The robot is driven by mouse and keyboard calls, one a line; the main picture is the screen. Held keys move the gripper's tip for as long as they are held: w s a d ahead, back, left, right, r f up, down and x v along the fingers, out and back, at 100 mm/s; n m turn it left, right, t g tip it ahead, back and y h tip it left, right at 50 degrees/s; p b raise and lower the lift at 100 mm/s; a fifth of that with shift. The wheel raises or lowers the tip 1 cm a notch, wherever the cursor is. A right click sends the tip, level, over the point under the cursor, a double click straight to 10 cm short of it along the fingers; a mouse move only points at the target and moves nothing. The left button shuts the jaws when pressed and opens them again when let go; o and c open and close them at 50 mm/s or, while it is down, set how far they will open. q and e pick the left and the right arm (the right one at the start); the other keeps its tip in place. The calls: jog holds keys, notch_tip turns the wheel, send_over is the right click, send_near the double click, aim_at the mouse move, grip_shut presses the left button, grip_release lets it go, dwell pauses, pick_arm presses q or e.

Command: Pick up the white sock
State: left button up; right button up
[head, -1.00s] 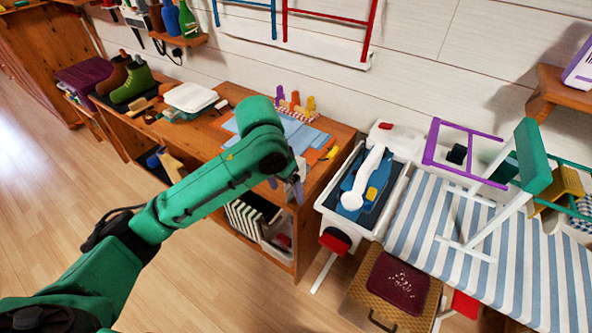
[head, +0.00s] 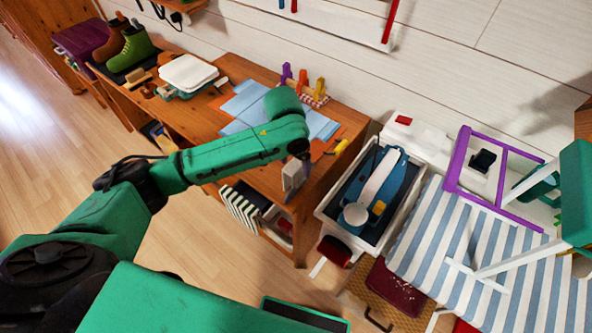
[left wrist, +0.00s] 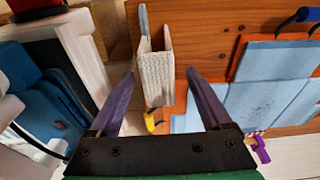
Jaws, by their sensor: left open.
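A pale, ribbed, folded piece that looks like the white sock (left wrist: 155,80) shows in the left wrist view, at the end of the wooden bench (left wrist: 205,45). My left gripper (left wrist: 163,76) is open, with its two purple-grey fingers on either side of the near part of it in the picture. I cannot tell whether they touch it. In the head view my left gripper (head: 294,182) is over the right end of the bench, and my arm hides much of that spot. My right gripper is not in view.
A white tray (head: 325,205) with a blue and white object stands right of the bench. Floor is clear at the left.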

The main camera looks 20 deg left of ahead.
pick_arm(q)
jog(key=f, duration=0.4)
jog(key=shift+w+d+f+p, duration=0.1)
jog(key=shift+w+d+p, duration=0.1)
jog(key=shift+p, duration=0.15)
jog(key=shift+f, duration=0.1)
jog(key=c, duration=0.3)
grip_shut()
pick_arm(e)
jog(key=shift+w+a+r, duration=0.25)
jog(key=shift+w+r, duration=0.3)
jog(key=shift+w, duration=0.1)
